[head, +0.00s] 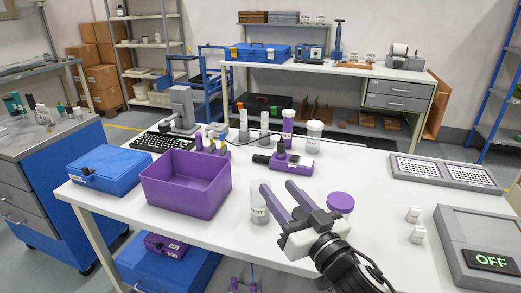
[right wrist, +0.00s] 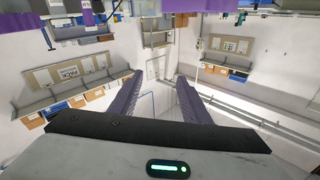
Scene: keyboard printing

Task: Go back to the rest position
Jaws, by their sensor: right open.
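My right gripper (head: 280,203) is open and empty above the front middle of the white table (head: 200,226). Its two purple fingers also show spread apart in the right wrist view (right wrist: 152,95), with nothing between them. In the head view the fingers are close to a clear cup (head: 259,208) and right of the open purple bin (head: 186,186). I cannot tell whether they touch the cup. My left gripper shows in neither view.
A black keyboard (head: 161,141), a blue case (head: 110,167), several bottles and a purple device (head: 291,163) stand on the table. A purple lid (head: 340,202) lies right of the gripper.

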